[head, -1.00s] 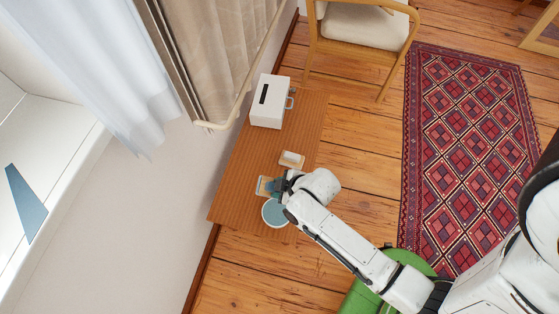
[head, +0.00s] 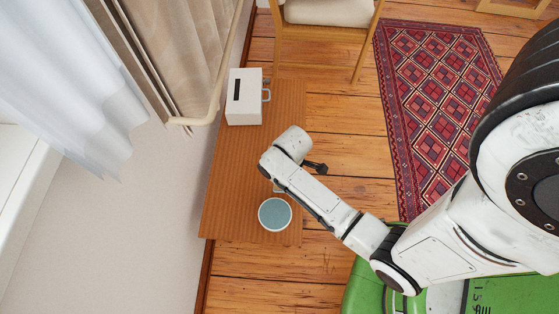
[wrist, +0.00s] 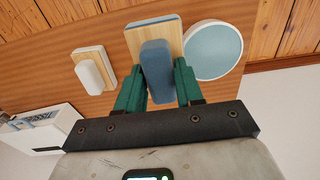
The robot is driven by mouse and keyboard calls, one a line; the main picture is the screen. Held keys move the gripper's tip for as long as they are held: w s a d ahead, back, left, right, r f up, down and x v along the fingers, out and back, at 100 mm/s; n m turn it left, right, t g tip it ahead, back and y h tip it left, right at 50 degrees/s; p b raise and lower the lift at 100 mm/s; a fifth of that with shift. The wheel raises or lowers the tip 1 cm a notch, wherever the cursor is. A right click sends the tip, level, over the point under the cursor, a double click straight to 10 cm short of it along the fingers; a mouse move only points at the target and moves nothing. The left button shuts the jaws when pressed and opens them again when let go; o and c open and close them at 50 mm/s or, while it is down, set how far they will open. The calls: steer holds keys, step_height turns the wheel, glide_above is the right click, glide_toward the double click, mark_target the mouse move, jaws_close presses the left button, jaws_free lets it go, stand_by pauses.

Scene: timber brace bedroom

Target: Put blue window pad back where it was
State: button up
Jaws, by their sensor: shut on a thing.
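The blue window pad (wrist: 157,72) shows in the wrist view as a long blue grip on a flat wooden plate with a blue edge. My gripper (wrist: 158,82) has its green fingers on both sides of the blue grip, shut on it. The pad is over the wooden table; I cannot tell whether it touches the top. In the head view my arm hides nearly all of the pad and fingers.
A round white dish with a blue-grey inside (head: 274,214) stands beside the pad on the low wooden table (head: 232,170). A similar white pad (wrist: 95,70) lies on its other side. A white slotted box (head: 245,96) stands at the far end, by the wall and curtains.

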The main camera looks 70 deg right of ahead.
steer(key=w+f, duration=0.1)
steer(key=w+d+f+b, duration=0.1)
steer(key=f, duration=0.1)
steer(key=w+f, duration=0.1)
steer(key=f, duration=0.1)
steer(key=shift+w+d+f+b, duration=0.15)
steer(key=shift+w+d+b, duration=0.2)
steer(key=shift+d, duration=0.05)
step_height(320, 180, down, 4)
steer(key=shift+w+d+r+b, duration=0.15)
steer(key=shift+r+b, duration=0.1)
steer(key=shift+b, duration=0.4)
steer(key=o, duration=1)
steer(key=shift+r, duration=0.1)
step_height(320, 180, up, 11)
steer(key=p, duration=0.4)
steer(key=s+a+r+m, duration=0.4)
steer(key=s+a+r, duration=0.3)
steer(key=r, duration=0.6)
steer(key=a, duration=0.2)
steer(key=shift+s+a+t, duration=0.2)
steer(key=shift+a+t, duration=0.15)
steer(key=shift+t, duration=0.05)
steer(key=shift+r, duration=0.1)
